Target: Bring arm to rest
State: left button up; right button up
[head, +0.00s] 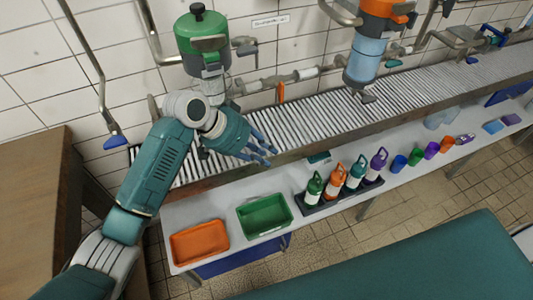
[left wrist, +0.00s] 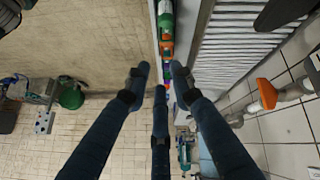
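My left arm (head: 155,180) comes in from the lower left in the head view and is teal with grey joints. It reaches out over the near edge of the roller conveyor (head: 310,118). My left gripper (head: 268,152) has dark blue fingers that are spread apart, with nothing between them. In the left wrist view the fingertips (left wrist: 160,78) are also apart and empty, with bottles and floor seen far beyond them. My right gripper is in neither view.
A white shelf (head: 340,218) below the conveyor holds an orange tray (head: 199,242), a green tray (head: 265,215), several bottles in a dark rack (head: 342,196) and coloured cups. A green-topped tank (head: 202,42) stands behind my gripper. A brown box (head: 35,200) stands left of my arm.

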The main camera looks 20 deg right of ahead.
pick_arm(q)
jog(key=shift+w+a+f+n, duration=0.15)
jog(key=shift+w+f+n, duration=0.15)
jog(key=shift+f, duration=0.35)
jog(key=a+f+n+t+y, duration=0.1)
jog(key=a+f+n, duration=0.3)
jog(key=f, duration=0.6)
jog(key=a+f+n+t, duration=0.1)
jog(key=a+f, duration=0.4)
jog(key=f, duration=0.6)
jog(key=s+a+f+n+y, duration=0.1)
jog(key=s+a+f, duration=0.35)
jog(key=f, duration=0.25)
jog(key=s+a+f+n+y, duration=0.2)
jog(key=s+a+f, duration=0.25)
jog(key=f, duration=0.25)
jog(key=s+a+f+y, duration=0.1)
jog(key=s+a+f, duration=0.4)
jog(key=s, duration=0.6)
jog(key=s+a+f+g+y, duration=0.1)
jog(key=s+a+f, duration=0.4)
jog(key=s, duration=0.7)
jog(key=s+a+f+y, duration=0.1)
jog(key=s+a+f, duration=0.5)
jog(key=s, duration=0.6)
jog(key=shift+a, duration=0.9)
